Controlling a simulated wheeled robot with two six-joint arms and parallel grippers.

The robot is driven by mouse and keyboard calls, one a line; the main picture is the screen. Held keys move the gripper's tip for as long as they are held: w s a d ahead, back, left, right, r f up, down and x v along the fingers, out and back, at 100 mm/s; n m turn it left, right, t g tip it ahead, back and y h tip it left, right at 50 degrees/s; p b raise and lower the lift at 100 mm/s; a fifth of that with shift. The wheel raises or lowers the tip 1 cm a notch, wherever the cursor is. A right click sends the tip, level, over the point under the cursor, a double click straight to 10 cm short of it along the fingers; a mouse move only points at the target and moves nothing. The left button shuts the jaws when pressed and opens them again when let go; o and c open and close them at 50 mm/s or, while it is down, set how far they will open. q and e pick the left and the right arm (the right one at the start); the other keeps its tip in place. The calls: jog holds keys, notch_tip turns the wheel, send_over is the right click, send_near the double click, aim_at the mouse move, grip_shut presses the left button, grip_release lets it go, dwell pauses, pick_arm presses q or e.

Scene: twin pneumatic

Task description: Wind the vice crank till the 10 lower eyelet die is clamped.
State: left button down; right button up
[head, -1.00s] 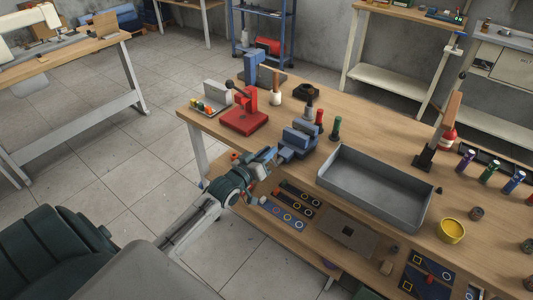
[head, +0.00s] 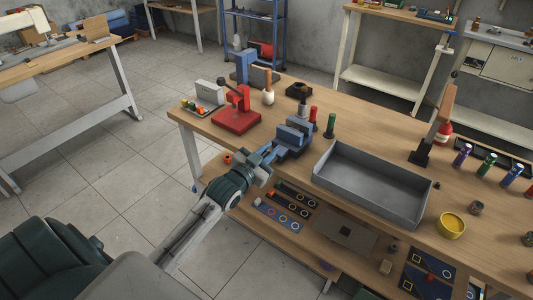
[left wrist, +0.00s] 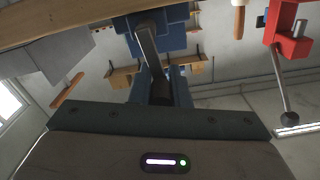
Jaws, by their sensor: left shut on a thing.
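The blue bench vice (head: 291,138) stands at the near edge of the wooden workbench. My left gripper (head: 264,155) is at the vice's near left end, shut on the crank. In the left wrist view the fingers (left wrist: 160,88) meet a grey metal bar (left wrist: 147,45), which looks like the crank arm, with the blue vice body (left wrist: 168,35) behind it. A small grey cylindrical piece (head: 304,110) shows just behind the vice; I cannot tell whether it is the eyelet die or whether the jaws touch it. My right gripper is not in view.
A red press (head: 237,115) stands left of the vice. A large grey tray (head: 368,190) lies to its right. Red and green cylinders (head: 331,124) stand behind the vice. A lower shelf (head: 320,225) with boards is under the bench edge.

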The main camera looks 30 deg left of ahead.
pick_arm(q)
jog(key=shift+d+f+m, duration=0.1)
jog(key=shift+m, duration=0.2)
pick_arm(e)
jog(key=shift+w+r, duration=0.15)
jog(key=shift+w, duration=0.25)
pick_arm(q)
jog(key=c, duration=1.4)
grip_release()
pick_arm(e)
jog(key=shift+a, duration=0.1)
pick_arm(q)
jog(key=shift+s, duration=0.1)
